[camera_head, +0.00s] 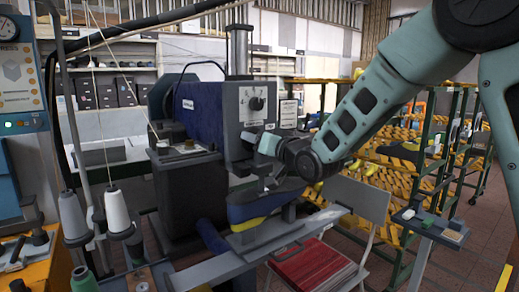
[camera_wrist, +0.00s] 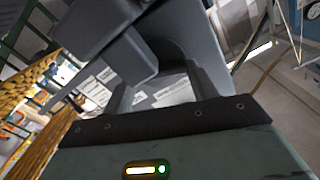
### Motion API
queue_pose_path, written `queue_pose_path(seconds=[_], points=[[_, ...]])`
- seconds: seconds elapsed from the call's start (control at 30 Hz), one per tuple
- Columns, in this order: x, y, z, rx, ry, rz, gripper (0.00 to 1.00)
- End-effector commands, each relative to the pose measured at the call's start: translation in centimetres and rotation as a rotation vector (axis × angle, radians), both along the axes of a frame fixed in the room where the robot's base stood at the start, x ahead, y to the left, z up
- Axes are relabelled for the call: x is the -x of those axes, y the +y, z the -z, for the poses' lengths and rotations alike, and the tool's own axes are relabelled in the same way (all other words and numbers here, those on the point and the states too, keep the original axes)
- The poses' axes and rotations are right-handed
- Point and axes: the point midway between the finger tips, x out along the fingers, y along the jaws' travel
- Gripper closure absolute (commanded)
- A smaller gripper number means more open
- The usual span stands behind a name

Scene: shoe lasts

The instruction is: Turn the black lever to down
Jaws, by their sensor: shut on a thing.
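My gripper (camera_head: 266,146) is at the lower front of the grey machine face (camera_head: 286,112), close against it, and is shut on the black lever. The lever is mostly hidden behind the fingers in the head view, so its angle cannot be told. In the wrist view, the grey gripper fingers stand close to the machine face, with white printed labels (camera_wrist: 160,95) in the gap near them.
Shelves (camera_head: 400,170) stand behind on the right, thread cones (camera_head: 117,208) at front left.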

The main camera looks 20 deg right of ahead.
Motion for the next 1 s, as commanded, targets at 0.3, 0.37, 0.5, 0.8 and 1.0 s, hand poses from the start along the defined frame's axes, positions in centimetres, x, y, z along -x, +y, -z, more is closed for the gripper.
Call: queue_pose_path(seconds=[0.3,0.37,0.5,0.8,1.0], points=[[-0.02,-0.09,0.22,-0.171,0.058,0.0,0.65],[-0.03,-0.12,0.21,-0.19,0.064,0.0,0.65],[-0.03,-0.14,0.18,-0.22,0.074,0.001,0.65],[-0.03,-0.13,0.14,-0.237,0.08,0.001,0.65],[-0.03,-0.13,0.14,-0.237,0.08,0.001,0.65]])
